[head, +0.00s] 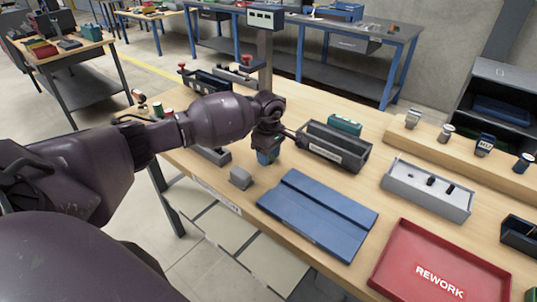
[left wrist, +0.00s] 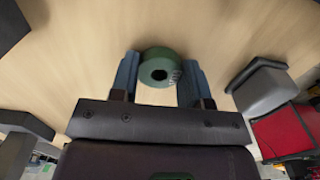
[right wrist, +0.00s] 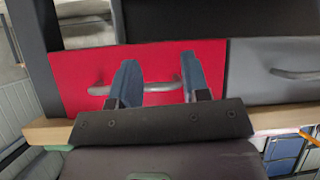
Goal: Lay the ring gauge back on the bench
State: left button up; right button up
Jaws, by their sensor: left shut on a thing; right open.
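The ring gauge is a short dark-green ring with a dark central hole. In the left wrist view it (left wrist: 160,57) sits between the two blue fingertips of my left gripper (left wrist: 160,80), which is shut on it, over the bare wood of the bench (left wrist: 90,45). I cannot tell how far it is above the wood. In the head view my left gripper (head: 266,157) points down at the bench (head: 262,185), and the ring cannot be made out there. My right gripper (right wrist: 155,80) is open and empty in the right wrist view, in front of a red drawer front (right wrist: 75,70).
A red REWORK tray (head: 400,275) and a grey tray (head: 425,195) are farther right.

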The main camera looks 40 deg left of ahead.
pick_arm(q)
jog(key=shift+r, duration=0.1)
pick_arm(e)
jog(key=shift+w+r, duration=0.1)
pick_arm(q)
jog(key=shift+f, duration=0.25)
jog(key=o, duration=0.9)
jog(key=shift+r, duration=0.1)
pick_arm(e)
jog(key=shift+s+f, duration=0.2)
jog(key=shift+s, duration=0.2)
jog(key=shift+d, duration=0.1)
